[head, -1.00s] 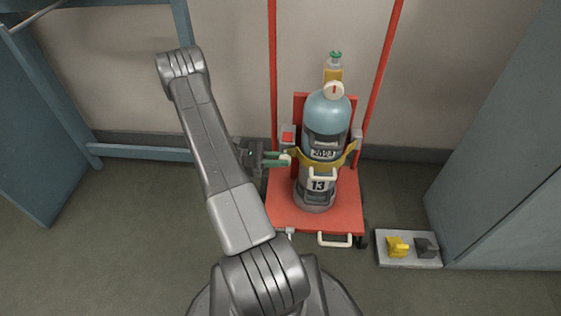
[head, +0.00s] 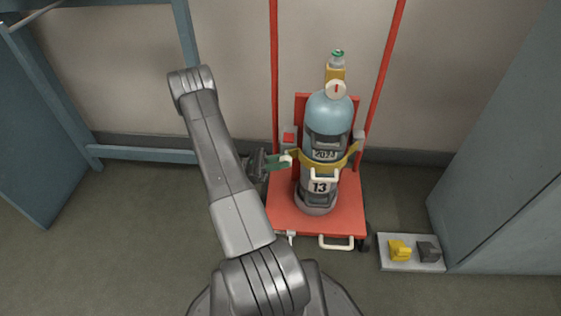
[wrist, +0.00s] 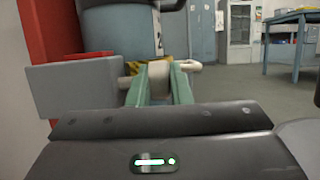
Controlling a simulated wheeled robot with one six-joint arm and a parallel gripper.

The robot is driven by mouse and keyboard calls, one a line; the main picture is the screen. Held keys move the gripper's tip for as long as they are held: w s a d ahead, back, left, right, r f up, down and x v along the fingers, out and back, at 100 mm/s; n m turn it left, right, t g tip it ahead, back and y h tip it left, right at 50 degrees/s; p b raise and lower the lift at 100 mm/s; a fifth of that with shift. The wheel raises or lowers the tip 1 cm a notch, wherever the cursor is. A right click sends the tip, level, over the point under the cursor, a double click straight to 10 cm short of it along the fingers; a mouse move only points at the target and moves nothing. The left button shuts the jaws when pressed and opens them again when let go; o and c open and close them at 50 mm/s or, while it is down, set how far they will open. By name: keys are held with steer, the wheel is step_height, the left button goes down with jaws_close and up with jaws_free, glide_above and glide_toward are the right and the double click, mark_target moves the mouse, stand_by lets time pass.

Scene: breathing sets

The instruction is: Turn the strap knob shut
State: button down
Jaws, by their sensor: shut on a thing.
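The blue cylinder (head: 328,112) stands upright on the red trolley (head: 335,220). A yellow strap (head: 342,163) runs around its middle, and a patch of it shows in the wrist view (wrist: 146,76). The pale strap knob (wrist: 158,70) sits between my two green fingertips in the wrist view. My gripper (head: 286,161) comes in from the left and is shut on the knob at the cylinder's left side. In the head view, my fingers hide most of the knob.
A low tray (head: 385,265) with a yellow block (head: 399,250) and a dark block (head: 428,251) lies on the floor at right, beside a blue-grey cabinet (head: 500,170). A blue frame (head: 145,154) stands at left. Red uprights (head: 274,80) rise behind the cylinder.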

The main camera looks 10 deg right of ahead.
steer(key=c, duration=1.3)
jaws_free()
step_height(320, 180, up, 10)
steer(key=p, duration=0.3)
steer(key=shift+p, duration=0.35)
